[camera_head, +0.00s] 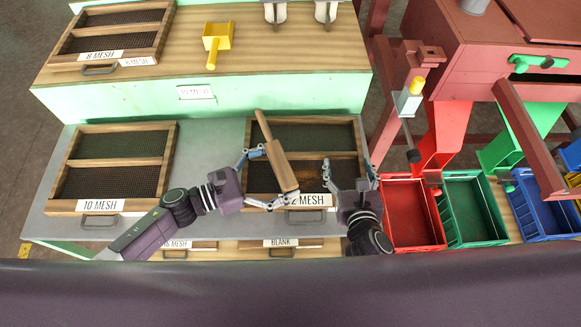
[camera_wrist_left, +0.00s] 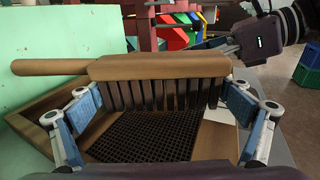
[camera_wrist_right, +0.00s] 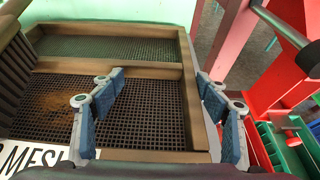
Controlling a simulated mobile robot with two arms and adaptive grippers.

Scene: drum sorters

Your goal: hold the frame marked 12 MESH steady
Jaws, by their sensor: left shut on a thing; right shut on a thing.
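The wooden frame marked 12 MESH (camera_head: 312,155) lies on the grey bench; its label is partly covered in the head view. In the right wrist view the frame (camera_wrist_right: 190,95) shows two mesh panels, with brown grains on the nearer one. My right gripper (camera_head: 348,166) is shut on the frame's right side rail, one finger over the mesh and one outside. My left gripper (camera_head: 274,177) is shut on a wooden brush (camera_head: 281,168). In the left wrist view the brush (camera_wrist_left: 160,67) has its dark bristles pointing down over the mesh; contact is unclear.
A frame marked 10 MESH (camera_head: 118,165) lies to the left. A yellow scoop (camera_head: 216,40) and an 8 MESH frame (camera_head: 110,30) are on the upper shelf. Red (camera_head: 410,212), green (camera_head: 470,208) and blue (camera_head: 541,208) bins stand right, below the red machine.

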